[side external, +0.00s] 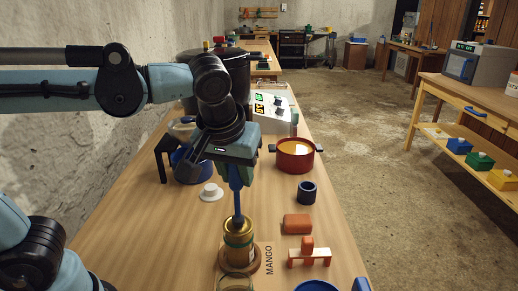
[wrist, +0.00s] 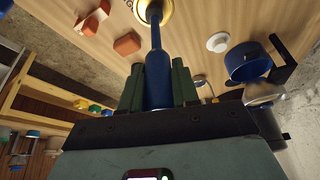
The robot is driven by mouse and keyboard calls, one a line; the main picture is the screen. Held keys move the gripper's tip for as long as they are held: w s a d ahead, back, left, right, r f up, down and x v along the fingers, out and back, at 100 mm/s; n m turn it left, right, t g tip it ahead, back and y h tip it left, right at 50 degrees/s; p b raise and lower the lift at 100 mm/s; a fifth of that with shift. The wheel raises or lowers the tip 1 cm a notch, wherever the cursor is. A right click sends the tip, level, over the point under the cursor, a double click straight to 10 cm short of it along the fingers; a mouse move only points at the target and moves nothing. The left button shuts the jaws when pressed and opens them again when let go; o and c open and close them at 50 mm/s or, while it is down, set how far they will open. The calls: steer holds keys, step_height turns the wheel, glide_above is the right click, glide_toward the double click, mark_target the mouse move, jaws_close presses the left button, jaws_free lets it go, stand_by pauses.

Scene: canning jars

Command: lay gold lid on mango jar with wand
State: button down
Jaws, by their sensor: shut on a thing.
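My gripper (side external: 238,172) is shut on the blue wand (side external: 238,201), which points down at the front of the bench. The wand (wrist: 157,62) also shows between the green fingers in the wrist view. The gold lid (side external: 232,223) is at the wand's tip, at the top of the mango jar (side external: 238,247); its gold disc (wrist: 168,12) also shows in the wrist view. I cannot tell whether the lid rests fully on the rim. The jar stands upright on a round wooden base (side external: 256,266), beside the printed word MANGO (side external: 269,259).
Another glass jar (side external: 237,284) is cut off at the bottom edge.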

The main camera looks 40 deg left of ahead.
steer(key=shift+r, duration=3.7)
steer(key=w+a+f+m+h, duration=0.1)
steer(key=a+f+m+h, duration=0.1)
steer(key=a+f+m, duration=0.3)
step_height(320, 180, down, 5)
steer(key=shift+w+a+r, duration=0.2)
steer(key=shift+w+a, duration=0.1)
steer(key=shift+a, duration=0.95)
